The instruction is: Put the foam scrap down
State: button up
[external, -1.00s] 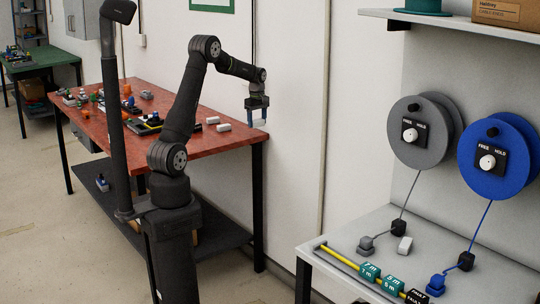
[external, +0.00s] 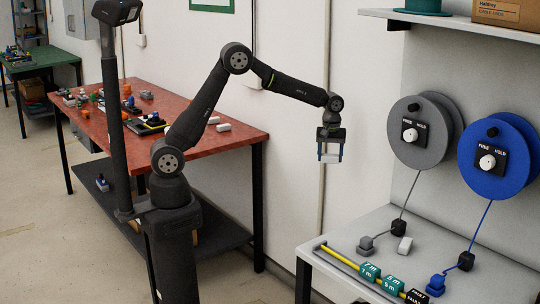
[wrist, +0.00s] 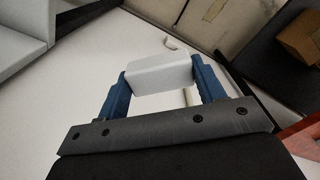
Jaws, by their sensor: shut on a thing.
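The foam scrap (external: 331,158) is a small white block. My gripper (external: 331,152) is shut on it, with a blue finger on each side, and holds it in the air between the red table and the grey bench. In the wrist view the scrap (wrist: 158,76) spans the gap between the blue fingers (wrist: 162,83), hiding what is directly behind it. The scrap touches no surface that I can see.
A red table (external: 240,140) at left holds many small parts, including white blocks (external: 223,127). The grey bench (external: 345,235) at right bears a white block (external: 404,244), a yellow-marked rail (external: 345,258), and cords from grey (external: 425,150) and blue reels (external: 490,180).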

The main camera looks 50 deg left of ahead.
jog(key=s+d+f+m, duration=0.2)
jog(key=s+d+m, duration=0.7)
jog(key=s+d, duration=2)
send_over(355, 235)
notch_tip(355, 235, down, 7)
jog(key=shift+s+d, duration=0.1)
jog(key=shift+d, duration=0.05)
jog(key=shift+f, duration=2)
jog(key=shift+f, duration=0.1)
jog(key=o, duration=0.9)
